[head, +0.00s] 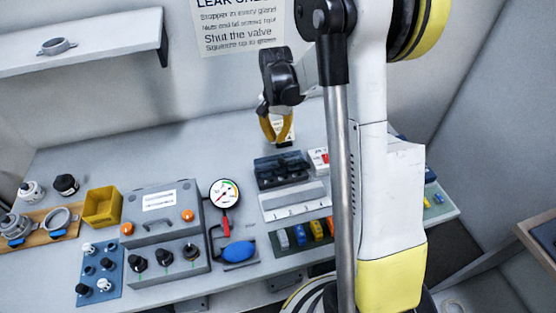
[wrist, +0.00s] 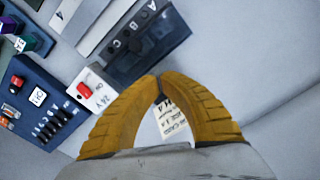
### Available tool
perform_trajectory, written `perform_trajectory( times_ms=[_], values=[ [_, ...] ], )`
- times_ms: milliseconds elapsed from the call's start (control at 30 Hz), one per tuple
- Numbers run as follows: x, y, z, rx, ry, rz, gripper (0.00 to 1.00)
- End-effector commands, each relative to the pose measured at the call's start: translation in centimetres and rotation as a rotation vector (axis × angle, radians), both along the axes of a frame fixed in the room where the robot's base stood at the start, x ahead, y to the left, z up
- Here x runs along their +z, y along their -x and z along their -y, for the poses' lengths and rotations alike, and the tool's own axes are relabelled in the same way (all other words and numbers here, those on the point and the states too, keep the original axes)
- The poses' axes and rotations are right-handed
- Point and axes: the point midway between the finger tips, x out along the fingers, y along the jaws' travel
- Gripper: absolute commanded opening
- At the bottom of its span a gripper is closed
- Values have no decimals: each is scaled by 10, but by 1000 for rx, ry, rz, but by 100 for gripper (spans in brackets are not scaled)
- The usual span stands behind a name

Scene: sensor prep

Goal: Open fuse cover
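The fuse cover (head: 281,165) is a dark, see-through lid on the fuse box at the back of the bench, and it looks closed. In the wrist view the dark cover (wrist: 150,45) lies just beyond my fingertips, with letters showing near it. My gripper (head: 282,143) points down at the back edge of the cover. I cannot tell whether the tips touch the cover.
A white box with a red switch (wrist: 88,91) stands beside the fuse box. A numbered pale tray (head: 295,203) and a rack of coloured fuses (head: 318,230) lie in front. A gauge (head: 225,194) and a grey case (head: 165,225) stand left. The bench behind the cover is clear.

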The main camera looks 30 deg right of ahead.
Motion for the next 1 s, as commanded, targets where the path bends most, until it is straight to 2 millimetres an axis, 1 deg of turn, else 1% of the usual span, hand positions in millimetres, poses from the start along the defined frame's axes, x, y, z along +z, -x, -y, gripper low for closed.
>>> perform_trajectory(
  times_ms=[167,433,667,1000],
  values=[
    [0,-3,1,0,0,0,0],
    [0,-13,4,0,0,0,0],
    [-1,-17,5,0,0,0,0],
    [-3,-28,8,0,0,0,0]
  ],
)
